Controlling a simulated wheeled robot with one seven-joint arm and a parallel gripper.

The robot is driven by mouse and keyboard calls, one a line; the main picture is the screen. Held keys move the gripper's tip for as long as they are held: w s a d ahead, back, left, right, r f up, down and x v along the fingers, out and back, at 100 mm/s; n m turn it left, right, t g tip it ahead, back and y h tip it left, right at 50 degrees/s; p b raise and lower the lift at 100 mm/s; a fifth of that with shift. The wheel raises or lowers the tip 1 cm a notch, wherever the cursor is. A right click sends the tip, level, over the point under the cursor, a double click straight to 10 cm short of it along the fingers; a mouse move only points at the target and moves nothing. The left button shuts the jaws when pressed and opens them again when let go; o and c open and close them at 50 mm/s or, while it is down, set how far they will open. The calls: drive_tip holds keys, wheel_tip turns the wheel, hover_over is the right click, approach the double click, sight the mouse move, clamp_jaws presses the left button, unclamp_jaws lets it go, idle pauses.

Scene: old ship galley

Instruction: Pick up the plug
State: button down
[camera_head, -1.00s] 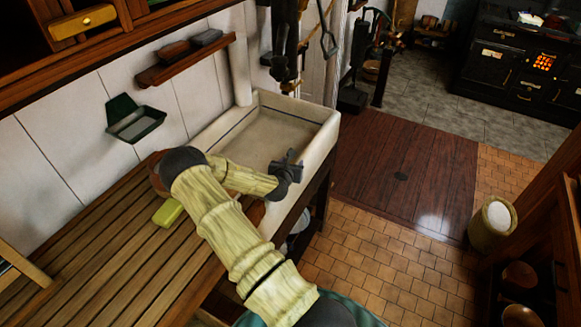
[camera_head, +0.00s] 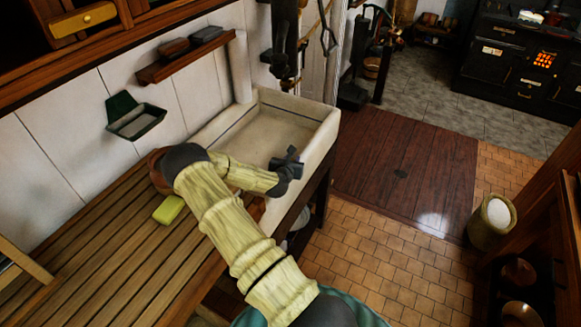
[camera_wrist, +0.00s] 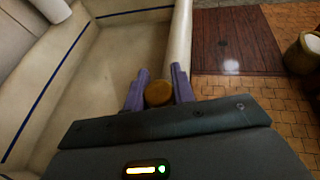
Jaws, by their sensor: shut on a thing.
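The plug (camera_wrist: 158,93) shows in the wrist view as a round, brownish-orange thing between the two purple-grey fingers. My gripper (camera_wrist: 157,88) is shut on it, with a finger on each side. In the head view my gripper (camera_head: 292,158) is above the right rim of the pale sink (camera_head: 330,130). I cannot make out the plug in the head view. In the wrist view the sink basin (camera_wrist: 100,75) lies below and to the left of the fingers, and its bottom looks empty where it shows.
A slatted wooden drainboard (camera_head: 110,240) with a yellow-green block (camera_head: 168,210) lies left of the sink. A green soap holder (camera_head: 137,122) and a wooden shelf (camera_head: 185,64) are on the wall. Dark hanging things (camera_head: 284,40) are behind the sink. Open floor (camera_head: 380,240) lies to the right.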

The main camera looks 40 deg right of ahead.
drive_tip(key=shift+w+r, duration=0.1)
drive_tip(key=shift+r, duration=0.2)
wheel_tip(320, 180, up, 9)
drive_tip(key=b, duration=0.3)
drive_tip(key=shift+r, duration=0.2)
